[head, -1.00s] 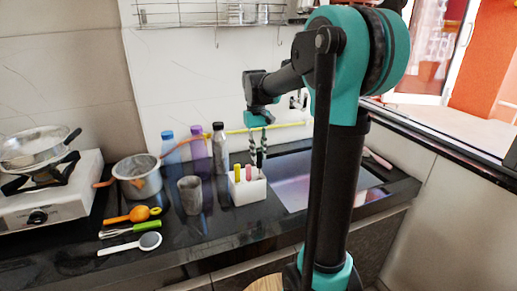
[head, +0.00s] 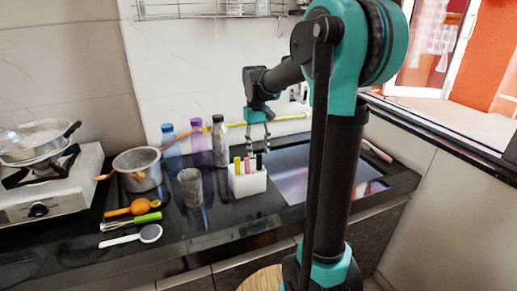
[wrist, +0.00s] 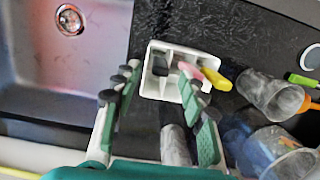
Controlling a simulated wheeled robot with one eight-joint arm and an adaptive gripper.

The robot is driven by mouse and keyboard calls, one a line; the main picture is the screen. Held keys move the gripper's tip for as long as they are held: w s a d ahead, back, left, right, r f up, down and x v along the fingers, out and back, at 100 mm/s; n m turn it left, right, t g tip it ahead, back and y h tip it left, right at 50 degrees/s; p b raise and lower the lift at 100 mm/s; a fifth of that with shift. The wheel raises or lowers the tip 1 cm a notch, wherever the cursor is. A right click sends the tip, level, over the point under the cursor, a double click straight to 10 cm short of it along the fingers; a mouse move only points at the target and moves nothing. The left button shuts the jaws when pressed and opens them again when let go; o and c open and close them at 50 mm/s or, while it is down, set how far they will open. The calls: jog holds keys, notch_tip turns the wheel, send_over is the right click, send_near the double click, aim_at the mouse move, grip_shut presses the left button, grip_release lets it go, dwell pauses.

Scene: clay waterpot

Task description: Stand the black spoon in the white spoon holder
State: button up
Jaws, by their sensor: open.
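The white spoon holder (head: 248,186) stands upright on the dark counter. The black spoon's dark handle top (head: 259,160) stands up from the holder's right side, beside a pink handle (head: 247,165) and a yellow handle (head: 237,165). Its lower part is hidden inside the holder.
A grey cup (head: 190,190) and several bottles (head: 219,143) stand left of and behind the holder. A sink (head: 300,175) lies to its right. A pot (head: 139,172), a white spoon (head: 150,234) and other utensils are farther left. The counter front is clear.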

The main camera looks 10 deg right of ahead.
notch_tip(320, 180, up, 12)
jog(key=w, duration=0.1)
jog(key=shift+w+a, duration=0.15)
jog(key=shift+w, duration=0.15)
jog(key=shift+s+f, duration=0.1)
dwell(0.6)
